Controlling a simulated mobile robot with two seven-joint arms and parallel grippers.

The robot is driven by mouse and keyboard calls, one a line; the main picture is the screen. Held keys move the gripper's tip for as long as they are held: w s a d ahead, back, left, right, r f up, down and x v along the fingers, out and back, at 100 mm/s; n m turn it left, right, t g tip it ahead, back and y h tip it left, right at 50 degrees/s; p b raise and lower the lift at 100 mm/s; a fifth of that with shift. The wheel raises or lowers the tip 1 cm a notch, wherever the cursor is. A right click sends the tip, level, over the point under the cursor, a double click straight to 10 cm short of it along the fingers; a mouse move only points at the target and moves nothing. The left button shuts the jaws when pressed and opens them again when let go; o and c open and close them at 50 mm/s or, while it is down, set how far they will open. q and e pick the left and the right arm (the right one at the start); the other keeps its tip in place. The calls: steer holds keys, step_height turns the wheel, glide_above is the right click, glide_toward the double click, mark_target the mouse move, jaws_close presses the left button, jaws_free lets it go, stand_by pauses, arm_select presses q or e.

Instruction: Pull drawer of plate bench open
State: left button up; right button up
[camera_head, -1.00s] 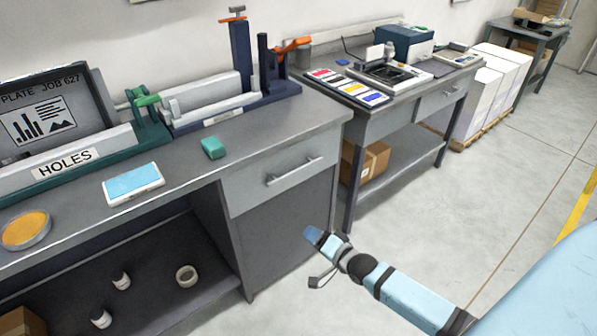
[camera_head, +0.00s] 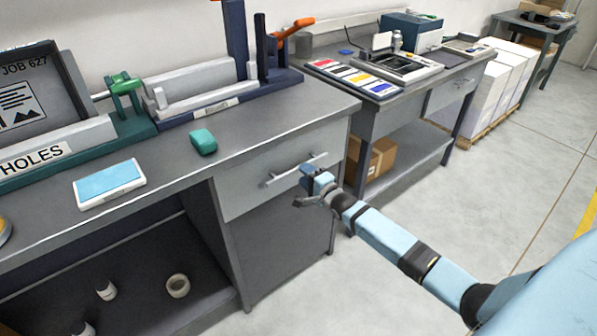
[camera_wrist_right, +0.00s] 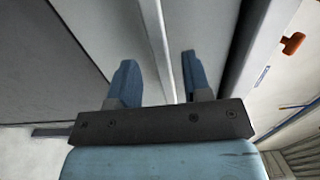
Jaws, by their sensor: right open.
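The plate bench (camera_head: 250,118) has a closed light grey drawer (camera_head: 245,192) under its right end. A bar handle (camera_head: 288,173) runs across the drawer front. My right gripper (camera_head: 305,186) is open in front of the drawer, close to the right end of the handle. In the right wrist view, the two blue fingers of my right gripper (camera_wrist_right: 158,78) are spread apart. A pale strip that looks like the handle (camera_wrist_right: 160,40) runs between them. I cannot tell whether they touch it. My left gripper is not in view.
A green block (camera_head: 203,141) and a blue-topped white pad (camera_head: 110,183) lie on the bench top. A second table (camera_head: 385,92) with ink cards stands behind to the right, a cardboard box (camera_head: 380,158) on its lower shelf. Floor in front is clear.

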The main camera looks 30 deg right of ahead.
steer(key=shift+w+a, duration=0.15)
steer(key=shift+w, duration=1.8)
jaws_close()
